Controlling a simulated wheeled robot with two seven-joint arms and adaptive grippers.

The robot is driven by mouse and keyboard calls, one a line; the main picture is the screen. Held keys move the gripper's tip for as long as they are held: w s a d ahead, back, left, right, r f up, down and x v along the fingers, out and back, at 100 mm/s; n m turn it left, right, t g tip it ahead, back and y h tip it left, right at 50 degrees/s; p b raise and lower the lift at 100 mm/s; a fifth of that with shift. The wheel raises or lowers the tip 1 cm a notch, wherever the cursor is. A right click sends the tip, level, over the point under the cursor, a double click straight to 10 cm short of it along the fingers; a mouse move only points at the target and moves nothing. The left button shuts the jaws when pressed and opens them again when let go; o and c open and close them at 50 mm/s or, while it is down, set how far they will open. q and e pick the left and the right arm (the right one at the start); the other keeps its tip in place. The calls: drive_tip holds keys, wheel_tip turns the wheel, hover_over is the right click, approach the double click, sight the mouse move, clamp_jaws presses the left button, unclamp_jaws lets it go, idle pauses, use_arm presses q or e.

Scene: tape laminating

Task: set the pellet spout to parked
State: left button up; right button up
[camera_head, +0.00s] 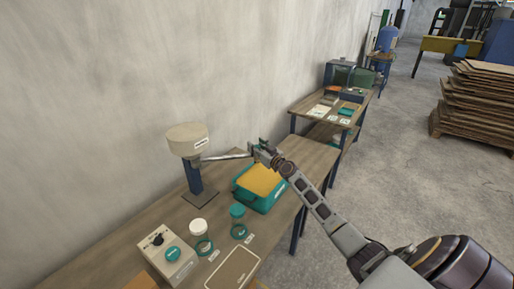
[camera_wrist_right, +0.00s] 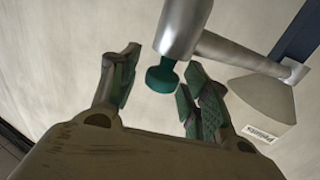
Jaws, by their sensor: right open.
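The pellet hopper (camera_head: 187,140) is a cream drum on a blue post at the back of the bench. Its spout (camera_head: 226,156), a grey metal pipe, reaches right from it, above the teal bin (camera_head: 263,204) of yellow-orange pellets (camera_head: 260,180). My right gripper (camera_head: 262,148) is at the spout's outer end. In the right wrist view the open gripper (camera_wrist_right: 162,88) has its fingers on either side of a teal knob (camera_wrist_right: 161,77) at the spout's end (camera_wrist_right: 183,28). Contact with the knob cannot be told. The hopper (camera_wrist_right: 262,105) shows its "Pellets" label. My left gripper is out of view.
On the bench (camera_head: 125,235) stand a control box (camera_head: 166,258), a white-lidded jar (camera_head: 198,226) and a teal-lidded jar (camera_head: 237,213). The wall (camera_head: 100,100) rises close behind. A second table (camera_head: 311,103) holds trays and cards farther back.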

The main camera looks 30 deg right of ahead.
clamp_jaws()
idle(0.3)
idle(0.3)
